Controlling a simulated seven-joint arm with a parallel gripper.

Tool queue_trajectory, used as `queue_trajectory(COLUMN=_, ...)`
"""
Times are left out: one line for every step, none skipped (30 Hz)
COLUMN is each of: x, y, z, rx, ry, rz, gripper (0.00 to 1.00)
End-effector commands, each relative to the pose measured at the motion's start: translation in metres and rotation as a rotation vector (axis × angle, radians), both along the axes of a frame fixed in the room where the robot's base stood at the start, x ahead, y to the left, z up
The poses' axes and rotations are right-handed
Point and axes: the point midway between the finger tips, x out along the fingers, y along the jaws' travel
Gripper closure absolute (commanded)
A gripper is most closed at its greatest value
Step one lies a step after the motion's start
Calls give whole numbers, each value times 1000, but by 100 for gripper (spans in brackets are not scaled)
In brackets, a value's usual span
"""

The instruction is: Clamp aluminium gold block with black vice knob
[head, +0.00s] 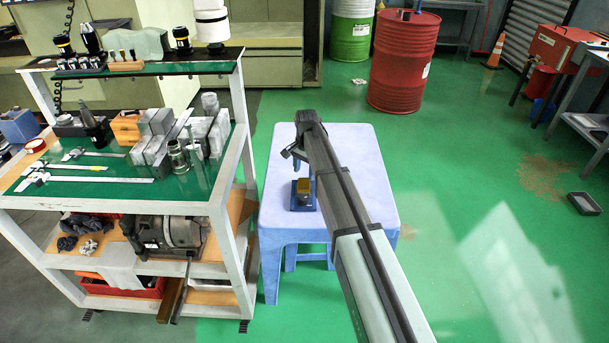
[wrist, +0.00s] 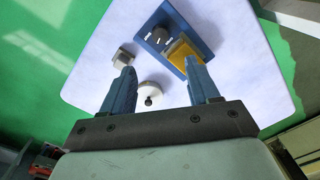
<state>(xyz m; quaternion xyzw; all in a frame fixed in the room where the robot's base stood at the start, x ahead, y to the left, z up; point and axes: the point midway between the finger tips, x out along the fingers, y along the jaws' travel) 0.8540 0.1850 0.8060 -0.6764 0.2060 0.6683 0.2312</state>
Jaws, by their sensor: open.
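A blue vice (head: 303,204) stands on the pale table; its blue base (wrist: 204,42) also shows in the wrist view. The gold block (head: 305,186) is on the vice; in the wrist view the block (wrist: 183,50) lies close beyond my right fingertip. A dark, rounded part (wrist: 158,35) is on the base beside the block; I cannot tell if it is the knob. My gripper (wrist: 163,78) is open above the table, its blue fingers apart with nothing held.
A small grey block (wrist: 123,56) is left of the vice in the wrist view. The pale table (head: 365,190) has free room right of the vice. A loaded tool cart (head: 243,90) stands close on the left. A red drum (head: 403,65) is behind.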

Motion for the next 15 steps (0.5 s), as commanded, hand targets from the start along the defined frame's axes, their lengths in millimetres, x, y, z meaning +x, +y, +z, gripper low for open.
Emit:
queue_trajectory(x=0, y=0, z=1, rx=0, ry=0, rz=0, gripper=40)
queue_trajectory(x=0, y=0, z=1, rx=0, ry=0, rz=0, gripper=40)
queue_trajectory(x=0, y=0, z=1, rx=0, ry=0, rz=0, gripper=40)
queue_trajectory(x=0, y=0, z=2, rx=0, ry=0, rz=0, gripper=40)
queue_trajectory(x=0, y=0, z=2, rx=0, ry=0, rz=0, gripper=40)
queue_trajectory(x=0, y=0, z=1, rx=0, ry=0, rz=0, gripper=40)
queue_trajectory(x=0, y=0, z=1, rx=0, ry=0, rz=0, gripper=40)
queue_trajectory(x=0, y=0, z=1, rx=0, ry=0, rz=0, gripper=40)
queue_trajectory(x=0, y=0, z=1, rx=0, ry=0, rz=0, gripper=41)
queue_trajectory(x=0, y=0, z=1, rx=0, ry=0, rz=0, gripper=44)
queue_trajectory(x=0, y=1, z=1, rx=0, ry=0, rz=1, gripper=46)
queue_trajectory(x=-1, y=3, z=1, rx=0, ry=0, rz=3, gripper=50)
queue_trajectory(x=-1, y=5, z=1, rx=0, ry=0, rz=6, gripper=53)
queue_trajectory(x=-2, y=8, z=1, rx=0, ry=1, rz=10, gripper=54)
queue_trajectory(x=-2, y=13, z=0, rx=-1, ry=1, rz=15, gripper=54)
